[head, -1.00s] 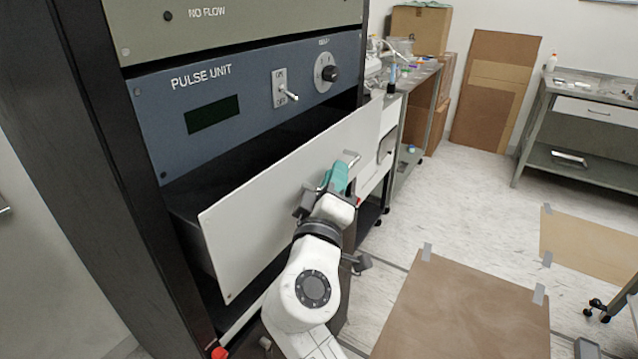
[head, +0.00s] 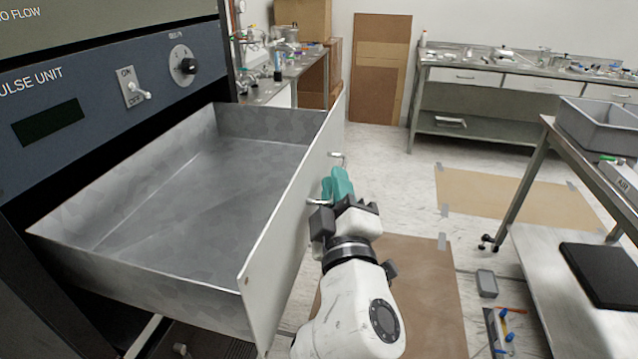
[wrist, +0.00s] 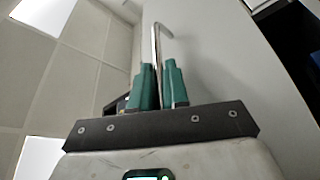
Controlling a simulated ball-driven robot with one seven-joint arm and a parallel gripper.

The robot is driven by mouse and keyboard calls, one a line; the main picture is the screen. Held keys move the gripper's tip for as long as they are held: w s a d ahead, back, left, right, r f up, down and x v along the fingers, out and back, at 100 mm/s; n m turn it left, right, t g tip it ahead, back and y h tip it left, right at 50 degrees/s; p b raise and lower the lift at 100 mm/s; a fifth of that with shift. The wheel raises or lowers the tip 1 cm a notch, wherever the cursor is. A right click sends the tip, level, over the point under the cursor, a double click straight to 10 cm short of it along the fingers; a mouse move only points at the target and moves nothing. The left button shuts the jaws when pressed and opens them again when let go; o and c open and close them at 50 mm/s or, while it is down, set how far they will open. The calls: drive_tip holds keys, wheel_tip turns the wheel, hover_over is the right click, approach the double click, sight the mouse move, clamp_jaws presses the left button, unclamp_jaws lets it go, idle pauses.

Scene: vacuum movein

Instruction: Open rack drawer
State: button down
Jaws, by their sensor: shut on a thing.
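The rack drawer (head: 215,190) is pulled well out of the rack. Its grey metal tray is empty, and its white front panel (head: 290,240) faces right. A thin metal bar handle (head: 337,155) stands off the panel. My gripper (head: 338,184), with teal fingers, is at the handle in the head view. In the wrist view my gripper (wrist: 157,85) is shut on the handle (wrist: 158,45), which runs between the two fingers, with the white panel (wrist: 215,60) close on the right.
The pulse unit (head: 100,90) is above the drawer in the black rack. A metal table (head: 540,270) with a grey bin (head: 600,125) stands at right. Brown mats (head: 510,195) lie on the floor. Tools and a small grey box (head: 487,284) lie near the table.

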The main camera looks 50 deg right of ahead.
idle(0.3)
drive_tip(key=c, duration=1.5)
unclamp_jaws()
drive_tip(key=b+v, duration=0.3)
drive_tip(key=v, duration=0.8)
